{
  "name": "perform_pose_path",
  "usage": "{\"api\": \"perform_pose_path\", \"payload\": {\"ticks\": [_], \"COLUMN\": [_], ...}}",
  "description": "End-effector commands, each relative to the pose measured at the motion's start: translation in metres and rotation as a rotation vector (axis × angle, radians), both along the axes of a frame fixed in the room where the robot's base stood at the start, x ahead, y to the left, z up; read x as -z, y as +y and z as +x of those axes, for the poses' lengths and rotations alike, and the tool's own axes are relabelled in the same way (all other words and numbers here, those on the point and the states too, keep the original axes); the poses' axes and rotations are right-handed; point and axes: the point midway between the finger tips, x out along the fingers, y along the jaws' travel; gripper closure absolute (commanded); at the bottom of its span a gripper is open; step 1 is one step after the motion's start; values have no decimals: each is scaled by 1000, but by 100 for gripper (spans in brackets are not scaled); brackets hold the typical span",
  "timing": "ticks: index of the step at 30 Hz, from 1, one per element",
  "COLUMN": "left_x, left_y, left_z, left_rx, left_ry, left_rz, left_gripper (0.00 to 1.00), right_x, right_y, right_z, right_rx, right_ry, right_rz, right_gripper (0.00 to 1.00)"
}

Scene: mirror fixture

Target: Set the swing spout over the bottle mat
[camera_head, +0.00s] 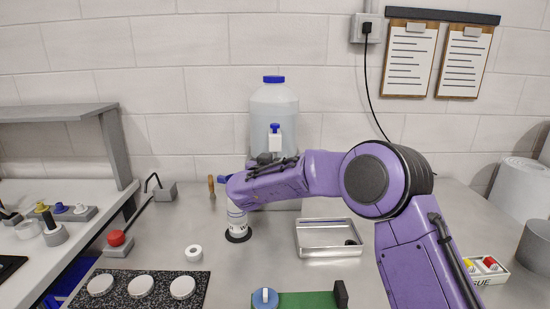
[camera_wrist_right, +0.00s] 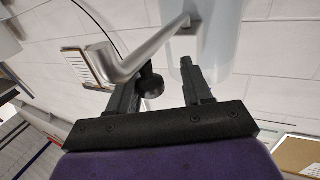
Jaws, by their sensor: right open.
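In the wrist view the swing spout (camera_wrist_right: 150,52) is a bent silver tube with a black ball knob (camera_wrist_right: 151,84). My right gripper (camera_wrist_right: 160,72) is open, with the knob between its two fingers and nearer the left one. I cannot tell whether they touch. In the head view my purple right arm covers the spout and the fingers. The bottle mat (camera_head: 238,237) is a dark round disc on the bench, with a white bottle (camera_head: 237,220) upright on it, its top partly behind my arm. My left gripper is out of view.
A large clear jug (camera_head: 274,103) with a blue cap and tap stands behind my arm. A metal tray (camera_head: 330,253) lies right of the mat, and a white ring (camera_head: 194,253) left of it. A speckled board with white discs (camera_head: 141,286) lies front left. A raised shelf (camera_head: 60,112) stands left.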

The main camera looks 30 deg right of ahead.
Motion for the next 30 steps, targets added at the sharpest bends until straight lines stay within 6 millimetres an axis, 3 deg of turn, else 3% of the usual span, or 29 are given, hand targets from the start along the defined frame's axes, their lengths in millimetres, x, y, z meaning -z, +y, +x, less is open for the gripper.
{"api": "perform_pose_path", "payload": {"ticks": [6, 7, 11, 30], "left_x": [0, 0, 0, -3], "left_y": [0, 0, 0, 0], "left_z": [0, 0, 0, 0], "left_rx": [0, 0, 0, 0], "left_ry": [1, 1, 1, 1], "left_rz": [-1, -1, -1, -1], "left_gripper": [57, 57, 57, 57], "right_x": [0, 0, 0, 0], "right_y": [0, 0, 0, -4], "right_z": [1, 1, 1, -2], "right_rx": [-1, -1, -1, 21], "right_ry": [-1, -1, -1, 1], "right_rz": [0, 1, 1, 0], "right_gripper": [50, 57, 99, 100]}}
